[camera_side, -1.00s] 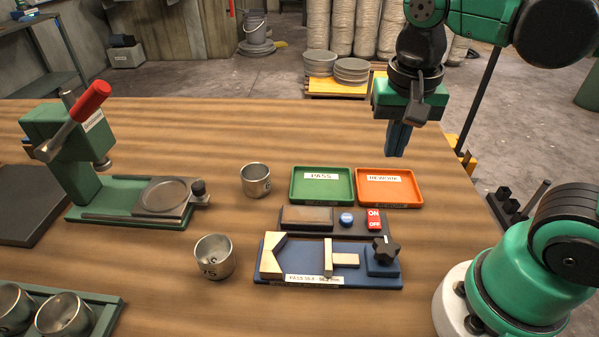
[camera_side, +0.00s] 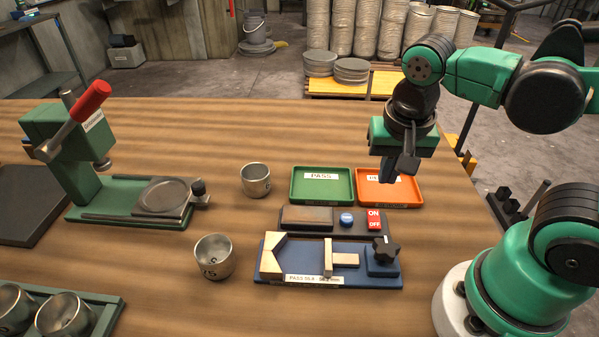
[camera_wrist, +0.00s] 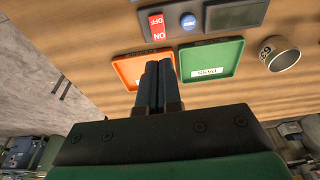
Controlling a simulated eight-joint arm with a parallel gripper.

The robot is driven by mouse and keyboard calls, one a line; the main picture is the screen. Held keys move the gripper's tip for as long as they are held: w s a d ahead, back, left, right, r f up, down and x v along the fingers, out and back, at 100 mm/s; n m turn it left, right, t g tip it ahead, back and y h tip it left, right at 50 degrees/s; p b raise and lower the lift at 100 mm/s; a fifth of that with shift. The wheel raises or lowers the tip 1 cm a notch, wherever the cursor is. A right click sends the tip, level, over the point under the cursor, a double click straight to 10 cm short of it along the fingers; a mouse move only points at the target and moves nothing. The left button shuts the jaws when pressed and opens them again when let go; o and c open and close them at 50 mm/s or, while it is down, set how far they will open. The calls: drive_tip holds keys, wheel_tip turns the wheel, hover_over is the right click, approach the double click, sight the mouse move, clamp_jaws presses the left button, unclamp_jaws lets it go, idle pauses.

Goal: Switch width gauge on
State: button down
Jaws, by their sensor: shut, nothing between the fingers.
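The width gauge (camera_side: 325,275) is a blue base with tan jaws and a black star knob (camera_side: 386,250), at the front of the table. Behind it lies a dark unit with a blank grey display (camera_side: 307,217), a blue button (camera_side: 347,219) and a red ON/OFF switch (camera_side: 374,219). The switch also shows in the wrist view (camera_wrist: 157,26), along with the blue button (camera_wrist: 188,20). My gripper (camera_side: 388,180) is shut and empty, pointing down over the orange tray, behind and above the switch and apart from it. Its fingers (camera_wrist: 157,75) are together in the wrist view.
A green PASS tray (camera_side: 321,199) and an orange tray (camera_side: 408,199) stand behind the unit. Metal bowls (camera_side: 255,180) (camera_side: 215,257) stand to its left. A green press with a red lever (camera_side: 90,100) stands at far left. More bowls sit in a rack (camera_side: 98,318) at front left.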

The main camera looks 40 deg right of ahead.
sight(373, 214)
drive_tip(key=shift+w+d+f, duration=0.2)
drive_tip(key=shift+f, duration=1.35)
drive_tip(key=shift+w+d+f, duration=0.2)
drive_tip(key=shift+d+f, duration=0.05)
drive_tip(key=shift+f, duration=1.25)
drive_tip(key=shift+w+d+f, duration=0.2)
drive_tip(key=shift+f, duration=1.35)
